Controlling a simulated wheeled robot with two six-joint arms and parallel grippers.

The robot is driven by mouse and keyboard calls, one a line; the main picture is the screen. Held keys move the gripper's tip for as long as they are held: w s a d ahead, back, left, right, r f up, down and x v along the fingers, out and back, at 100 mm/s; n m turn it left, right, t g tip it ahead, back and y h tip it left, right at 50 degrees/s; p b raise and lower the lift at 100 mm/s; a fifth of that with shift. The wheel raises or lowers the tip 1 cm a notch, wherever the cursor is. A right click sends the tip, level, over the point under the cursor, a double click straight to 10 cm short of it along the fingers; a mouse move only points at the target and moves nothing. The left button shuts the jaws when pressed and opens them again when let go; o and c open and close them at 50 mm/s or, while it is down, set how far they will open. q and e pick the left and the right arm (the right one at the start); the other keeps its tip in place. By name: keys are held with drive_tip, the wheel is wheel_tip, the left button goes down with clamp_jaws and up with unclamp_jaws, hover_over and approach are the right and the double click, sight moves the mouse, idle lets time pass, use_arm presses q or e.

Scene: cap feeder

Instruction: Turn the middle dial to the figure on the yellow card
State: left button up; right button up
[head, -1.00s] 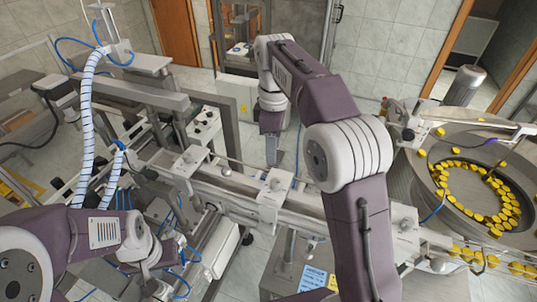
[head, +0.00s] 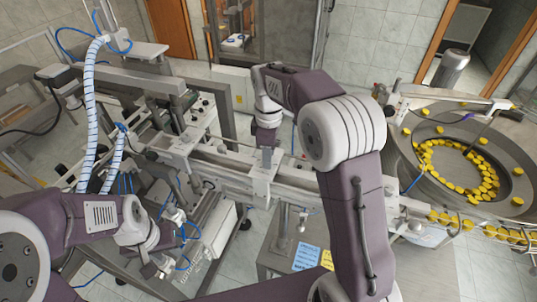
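The middle dial's white plate (head: 262,187) sits on the conveyor rail, below the centre of the head view. My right gripper (head: 267,160) points down at this plate. Its fingers hide the dial, so I cannot tell whether they touch it or how far they are apart. A yellow card (head: 327,259) lies on the grey cabinet top beside a blue card (head: 307,257); its figure is too small to read, and my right arm stands close beside it. My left gripper (head: 152,268) hangs low at the left, away from the dials; its opening is unclear.
Another white plate (head: 183,147) stands further left on the rail, and one (head: 400,212) stands to the right behind my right arm. A round feeder bowl (head: 400,150) with many yellow caps stands at the right. Blue hoses and a striped conduit (head: 90,110) rise at the left.

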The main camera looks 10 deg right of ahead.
drive_tip(key=shift+w+f, duration=0.1)
clamp_jaws()
drive_tip(key=shift+w+d+f, duration=0.1)
drive_tip(key=shift+w+f, duration=0.05)
drive_tip(key=shift+w, duration=0.15)
drive_tip(key=shift+s, duration=0.15)
use_arm(q)
drive_tip(key=shift+w+d, duration=0.1)
drive_tip(key=shift+w, duration=0.35)
